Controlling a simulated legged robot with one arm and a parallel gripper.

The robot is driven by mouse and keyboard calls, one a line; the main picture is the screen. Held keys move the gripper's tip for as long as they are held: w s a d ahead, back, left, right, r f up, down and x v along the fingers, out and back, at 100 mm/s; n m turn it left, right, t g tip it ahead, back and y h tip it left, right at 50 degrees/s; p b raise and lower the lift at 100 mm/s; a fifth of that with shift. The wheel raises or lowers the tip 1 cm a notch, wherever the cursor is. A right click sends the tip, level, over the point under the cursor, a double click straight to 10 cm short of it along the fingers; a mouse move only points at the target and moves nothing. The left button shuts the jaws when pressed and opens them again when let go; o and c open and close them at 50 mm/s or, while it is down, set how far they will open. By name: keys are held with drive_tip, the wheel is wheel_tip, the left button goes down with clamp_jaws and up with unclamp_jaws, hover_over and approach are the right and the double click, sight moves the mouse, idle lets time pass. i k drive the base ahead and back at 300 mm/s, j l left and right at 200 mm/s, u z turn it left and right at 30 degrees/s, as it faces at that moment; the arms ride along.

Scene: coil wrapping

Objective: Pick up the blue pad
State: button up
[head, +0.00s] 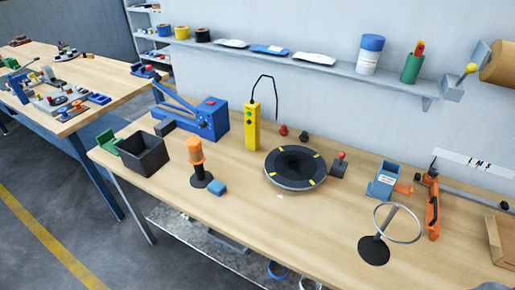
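A small blue block, which looks like the blue pad (217,187), lies on the wooden workbench (250,215). It sits just right of the round black base of a stand with an orange cylinder (195,152) on top. Its top and front show and nothing covers it. My gripper is not in view.
A black bin (145,153) and a blue lever machine (207,118) stand to the left and behind. A black turntable (295,168) and a yellow pendant (252,126) are to the right. A ring stand (374,250) is farther right. Bench in front of the pad is clear.

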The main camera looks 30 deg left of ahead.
sight(218, 188)
drive_tip(key=u, duration=1.8)
